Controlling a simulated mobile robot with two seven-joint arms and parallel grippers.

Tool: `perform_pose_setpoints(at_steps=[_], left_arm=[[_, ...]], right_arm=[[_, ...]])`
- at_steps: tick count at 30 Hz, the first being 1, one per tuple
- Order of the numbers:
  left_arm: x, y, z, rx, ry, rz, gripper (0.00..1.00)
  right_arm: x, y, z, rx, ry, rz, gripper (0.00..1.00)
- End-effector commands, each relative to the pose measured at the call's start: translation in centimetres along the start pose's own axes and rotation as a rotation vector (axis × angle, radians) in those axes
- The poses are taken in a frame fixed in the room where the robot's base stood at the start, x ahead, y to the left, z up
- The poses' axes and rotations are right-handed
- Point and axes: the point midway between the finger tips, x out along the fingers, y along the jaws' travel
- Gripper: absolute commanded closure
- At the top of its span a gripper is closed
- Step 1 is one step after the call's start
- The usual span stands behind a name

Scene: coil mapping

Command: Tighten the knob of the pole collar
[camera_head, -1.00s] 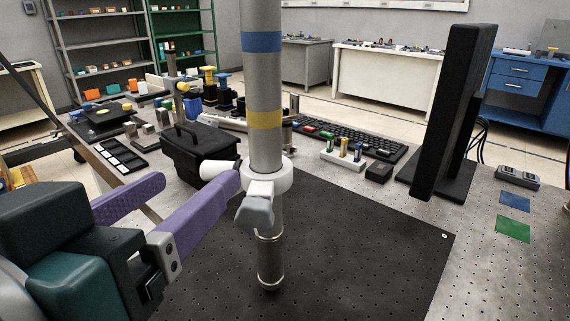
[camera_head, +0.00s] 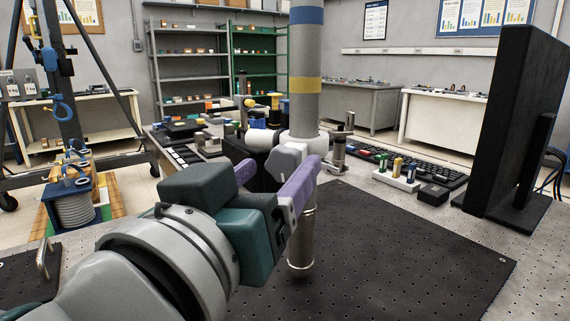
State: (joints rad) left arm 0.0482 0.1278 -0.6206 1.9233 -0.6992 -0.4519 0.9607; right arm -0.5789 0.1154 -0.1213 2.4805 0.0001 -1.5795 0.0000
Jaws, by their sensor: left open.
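The upright grey pole (camera_head: 304,105) has a blue band and a yellow band. A white collar (camera_head: 310,143) is around it, with a grey faceted knob (camera_head: 286,160) facing me. My left gripper (camera_head: 281,168) comes in from the lower left with its purple fingers apart. In the picture, the knob lies between the fingers, one on its left and one on its right. I cannot tell whether either finger touches it. The right finger partly covers the collar and the pole below it. My right gripper is not in view.
The pole stands on a black perforated mat (camera_head: 410,245). A black monitor (camera_head: 497,110) stands at the right. A keyboard (camera_head: 440,172) and a white block with coloured pegs (camera_head: 396,180) lie behind the mat. A coil in a blue frame (camera_head: 75,208) is at the left.

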Motion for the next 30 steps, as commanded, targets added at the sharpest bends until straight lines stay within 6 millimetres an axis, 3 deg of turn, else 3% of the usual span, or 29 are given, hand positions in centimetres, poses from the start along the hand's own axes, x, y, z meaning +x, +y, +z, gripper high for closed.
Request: perform_pose_setpoints(at_steps=[5, 14, 30], left_arm=[[1.4, 0.0, 0.0, 0.000, 0.000, 0.000, 0.27], [1.6, 0.0, 0.0, -0.001, -0.001, -0.001, 0.27], [1.6, 0.0, 0.0, 0.000, -0.001, -0.001, 0.88]], right_arm=[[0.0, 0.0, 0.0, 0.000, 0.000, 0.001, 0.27], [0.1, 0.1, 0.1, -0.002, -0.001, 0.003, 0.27], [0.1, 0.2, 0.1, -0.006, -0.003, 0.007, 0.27]])
